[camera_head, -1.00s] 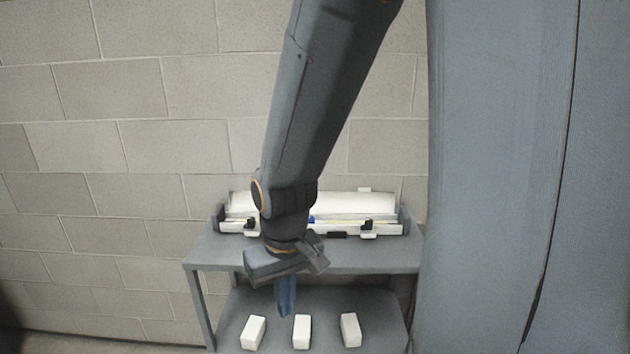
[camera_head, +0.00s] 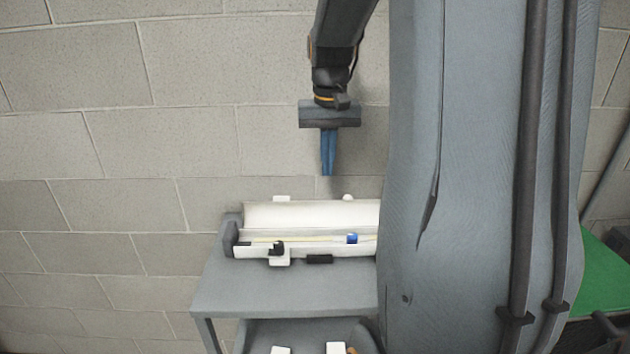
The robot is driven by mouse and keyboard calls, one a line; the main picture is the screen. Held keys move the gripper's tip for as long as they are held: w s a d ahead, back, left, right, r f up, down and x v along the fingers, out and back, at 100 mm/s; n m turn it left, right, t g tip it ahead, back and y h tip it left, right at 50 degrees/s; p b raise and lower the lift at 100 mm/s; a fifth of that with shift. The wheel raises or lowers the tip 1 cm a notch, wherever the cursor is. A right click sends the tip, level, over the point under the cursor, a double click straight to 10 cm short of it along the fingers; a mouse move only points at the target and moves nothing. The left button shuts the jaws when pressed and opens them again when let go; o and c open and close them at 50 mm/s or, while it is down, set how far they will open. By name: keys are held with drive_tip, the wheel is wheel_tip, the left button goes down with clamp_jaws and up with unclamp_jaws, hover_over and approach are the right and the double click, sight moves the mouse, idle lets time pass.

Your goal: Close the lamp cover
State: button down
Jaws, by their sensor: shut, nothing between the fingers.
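The lamp (camera_head: 253,252) is a long white fixture on the grey table, seen in the head view. Its white cover (camera_head: 300,214) stands raised along the back, so the lamp is open. A thin yellowish rod and a blue piece (camera_head: 352,239) show inside. A black latch (camera_head: 277,248) sits at the front left. My gripper (camera_head: 328,174) points down above the cover, in front of the wall in the picture, with its blue fingers together and empty. The lamp's right end is hidden behind my arm.
The grey table (camera_head: 270,290) has a clear top in front of the lamp. White blocks (camera_head: 335,348) show on the lower shelf at the bottom edge. A block wall (camera_head: 90,180) stands behind. A green surface (camera_head: 605,275) is at the far right.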

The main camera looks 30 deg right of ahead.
drive_tip(key=d, duration=0.2)
drive_tip(key=p, duration=0.2)
approach(349, 208)
drive_tip(key=w+a+f, duration=0.2)
drive_tip(key=w+f, duration=0.2)
drive_tip(key=f, duration=0.1)
drive_tip(key=shift+w+f, duration=0.3)
drive_tip(key=shift+w, duration=0.1)
drive_tip(key=shift+a, duration=0.3)
